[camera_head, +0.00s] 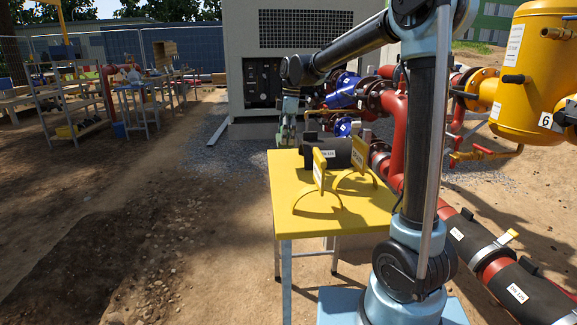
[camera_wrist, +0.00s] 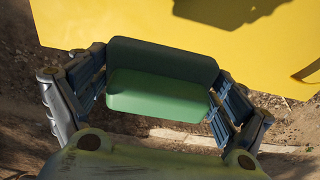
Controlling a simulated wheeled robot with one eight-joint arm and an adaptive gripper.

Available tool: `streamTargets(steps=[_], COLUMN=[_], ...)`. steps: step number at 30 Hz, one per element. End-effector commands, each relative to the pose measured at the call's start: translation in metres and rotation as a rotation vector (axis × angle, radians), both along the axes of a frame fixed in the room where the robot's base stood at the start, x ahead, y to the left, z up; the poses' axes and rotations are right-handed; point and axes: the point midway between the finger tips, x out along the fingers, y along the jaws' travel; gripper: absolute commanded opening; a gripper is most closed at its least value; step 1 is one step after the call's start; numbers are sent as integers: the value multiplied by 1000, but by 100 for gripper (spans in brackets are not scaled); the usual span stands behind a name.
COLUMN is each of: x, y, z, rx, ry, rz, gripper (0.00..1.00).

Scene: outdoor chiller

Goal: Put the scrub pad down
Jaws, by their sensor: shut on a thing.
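The green scrub pad (camera_wrist: 160,95) is between the two blue-padded fingers of my gripper (camera_wrist: 157,98) in the wrist view. The fingers press on its left and right ends. The pad overlaps the edge of the yellow table (camera_wrist: 110,20) in that view, with bare ground below the edge. How high it is above the table I cannot tell. In the head view my gripper (camera_head: 288,132) is at the far left corner of the yellow table (camera_head: 290,222); the pad is too small to make out there.
Red and black pipes (camera_head: 515,280) run along the right side. Shelving (camera_head: 70,105) stands at the far left. The table's front left area is clear.

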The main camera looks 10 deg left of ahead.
Motion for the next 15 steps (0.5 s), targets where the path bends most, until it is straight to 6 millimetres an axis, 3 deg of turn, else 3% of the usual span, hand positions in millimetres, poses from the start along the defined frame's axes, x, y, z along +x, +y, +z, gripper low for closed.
streamTargets(steps=[15], x=[0], y=[-1], z=[-58], rx=[0], ry=[0], rz=[-2], gripper=[61])
